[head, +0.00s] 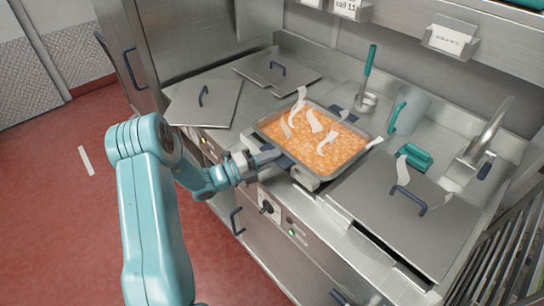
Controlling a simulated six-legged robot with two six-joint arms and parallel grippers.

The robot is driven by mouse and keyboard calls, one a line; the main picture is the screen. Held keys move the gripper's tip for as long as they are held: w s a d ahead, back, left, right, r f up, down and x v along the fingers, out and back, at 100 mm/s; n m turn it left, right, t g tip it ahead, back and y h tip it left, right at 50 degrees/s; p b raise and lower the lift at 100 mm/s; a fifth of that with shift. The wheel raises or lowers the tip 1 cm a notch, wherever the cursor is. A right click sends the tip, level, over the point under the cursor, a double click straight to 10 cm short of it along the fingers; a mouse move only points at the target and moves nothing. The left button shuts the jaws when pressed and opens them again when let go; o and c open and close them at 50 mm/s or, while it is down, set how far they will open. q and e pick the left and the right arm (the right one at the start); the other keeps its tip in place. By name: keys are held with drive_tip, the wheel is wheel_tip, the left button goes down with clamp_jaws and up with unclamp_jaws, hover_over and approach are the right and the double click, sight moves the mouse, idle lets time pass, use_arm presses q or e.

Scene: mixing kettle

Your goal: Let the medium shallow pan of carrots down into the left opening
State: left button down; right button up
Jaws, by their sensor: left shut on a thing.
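The shallow pan of carrots (322,178), a rectangular metal pan full of orange pieces, is in the middle of the head view, over the counter between the lids. It looks about level. Pale wisps, like steam, show over the carrots. My left gripper (274,160) is at the pan's near left edge, shut on the pan by a dark part there. Another dark part (342,114) shows at its far edge. The opening is hidden under the pan, so I cannot tell how deep the pan sits. My right gripper is not in view.
Flat metal lids lie at left (220,115), back left (290,60) and right (380,208). A green-handled ladle (369,75), a clear jug (413,108), a green item (415,157) and a metal spout (488,133) stand behind. Control knobs (267,207) line the counter's front.

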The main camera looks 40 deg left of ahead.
use_arm(q)
drive_tip(key=shift+f+b, duration=0.6)
drive_tip(key=shift+f, duration=0.3)
drive_tip(key=shift+d, duration=0.1)
drive_tip(key=c, duration=1.1)
unclamp_jaws()
drive_tip(key=shift+f, duration=0.15)
drive_tip(key=o, duration=0.3)
drive_tip(key=shift+s+f, duration=0.1)
drive_tip(key=shift+f, duration=0.15)
drive_tip(key=o, duration=0.3)
drive_tip(key=shift+d, duration=0.1)
drive_tip(key=shift+s, duration=0.1)
drive_tip(key=v, duration=0.6)
drive_tip(key=shift+s+a+p, duration=0.3)
drive_tip(key=shift+s+p, duration=0.05)
drive_tip(key=shift+p, duration=0.1)
